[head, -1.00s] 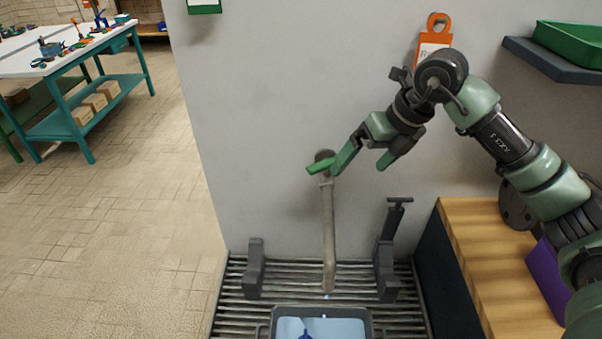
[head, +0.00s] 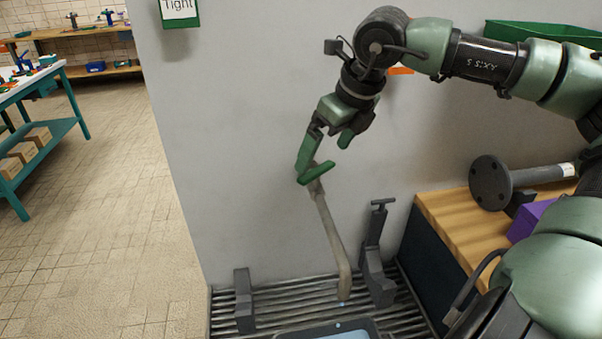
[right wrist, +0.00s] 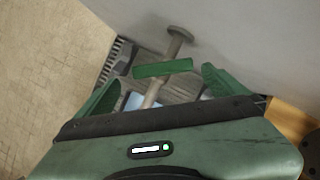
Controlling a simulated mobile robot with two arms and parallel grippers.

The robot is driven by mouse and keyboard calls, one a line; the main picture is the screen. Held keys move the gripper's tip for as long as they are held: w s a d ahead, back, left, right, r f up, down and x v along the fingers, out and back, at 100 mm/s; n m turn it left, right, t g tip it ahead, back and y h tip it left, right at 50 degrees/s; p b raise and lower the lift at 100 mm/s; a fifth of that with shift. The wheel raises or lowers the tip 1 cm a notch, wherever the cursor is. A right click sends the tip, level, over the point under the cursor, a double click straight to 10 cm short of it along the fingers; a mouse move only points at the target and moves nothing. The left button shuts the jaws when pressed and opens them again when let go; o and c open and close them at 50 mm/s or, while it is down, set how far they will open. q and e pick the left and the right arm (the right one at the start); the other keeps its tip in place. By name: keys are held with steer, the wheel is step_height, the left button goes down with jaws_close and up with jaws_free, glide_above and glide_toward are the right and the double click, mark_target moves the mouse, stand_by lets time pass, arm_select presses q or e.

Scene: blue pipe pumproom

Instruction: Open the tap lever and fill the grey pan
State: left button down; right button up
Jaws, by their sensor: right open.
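The green tap lever (head: 317,173) sits at the top of the beige tap pipe (head: 330,235) by the grey wall. My right gripper (head: 322,157) is open at the lever. In the right wrist view the lever (right wrist: 163,69) shows between the two spread green fingers; I cannot tell whether either touches it. The grey pan (head: 368,326) is below the spout on the slatted rack, mostly cut off by the lower edge. Its inside looks light blue, and small pale spots show below the spout. My left gripper is not in view.
Dark grey brackets stand left (head: 244,300) and right (head: 376,262) of the spout on the rack (head: 290,302). A wooden counter (head: 455,222) at right holds a dark flanged pipe (head: 490,184) and a purple box (head: 527,222). Open floor lies left.

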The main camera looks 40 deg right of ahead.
mark_target(317, 170)
steer(key=x, duration=0.7)
steer(key=shift+d+p, duration=0.15)
steer(key=shift+p, duration=0.15)
steer(key=shift+c, duration=0.3)
